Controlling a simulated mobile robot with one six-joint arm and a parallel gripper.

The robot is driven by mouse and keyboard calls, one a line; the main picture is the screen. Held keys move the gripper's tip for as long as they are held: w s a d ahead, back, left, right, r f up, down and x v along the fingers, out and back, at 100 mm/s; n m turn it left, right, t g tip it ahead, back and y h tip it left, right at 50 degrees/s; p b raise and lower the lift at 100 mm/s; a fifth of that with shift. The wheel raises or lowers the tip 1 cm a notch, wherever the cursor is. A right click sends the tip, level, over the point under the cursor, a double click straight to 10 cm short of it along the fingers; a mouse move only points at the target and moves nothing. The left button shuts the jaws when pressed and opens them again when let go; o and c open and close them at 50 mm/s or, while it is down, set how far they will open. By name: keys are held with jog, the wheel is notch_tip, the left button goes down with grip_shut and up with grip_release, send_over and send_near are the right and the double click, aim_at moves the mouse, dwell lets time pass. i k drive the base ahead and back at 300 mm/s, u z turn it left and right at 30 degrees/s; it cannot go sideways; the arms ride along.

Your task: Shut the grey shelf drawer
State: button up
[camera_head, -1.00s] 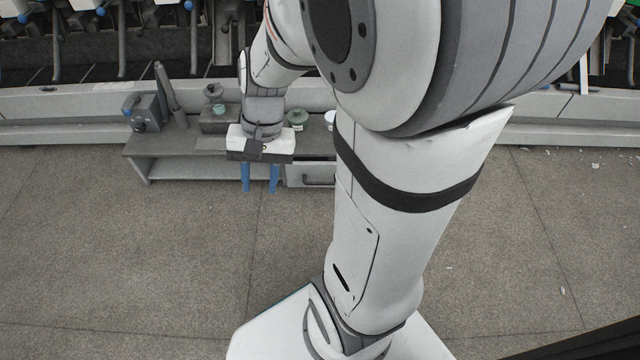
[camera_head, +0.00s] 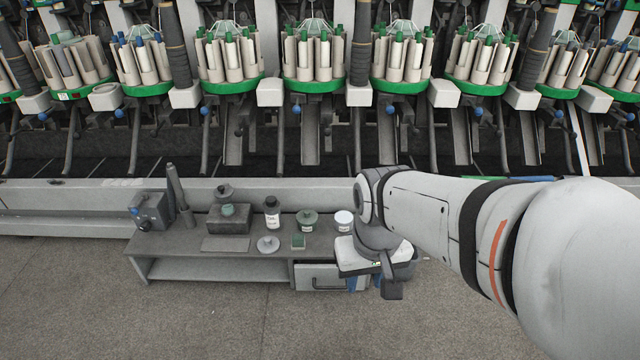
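The grey shelf drawer (camera_head: 308,272) is under the right part of the low grey bench (camera_head: 185,246). Its light front faces me and has a dark bar handle (camera_head: 328,287). The right end of the front is hidden behind my gripper. How far the drawer stands out from the bench cannot be told clearly.
On the bench top stand a dark bottle (camera_head: 272,212), a green-lidded jar (camera_head: 307,221), a white-lidded jar (camera_head: 344,221), a small green block (camera_head: 298,241) and a grey box (camera_head: 229,219). The cone winder (camera_head: 312,85) runs behind. The floor in front is clear.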

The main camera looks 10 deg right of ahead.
aim_at(309, 275)
jog(key=z, duration=1.75)
jog(key=k, duration=1)
jog(key=u, duration=1.85)
jog(key=i, duration=1)
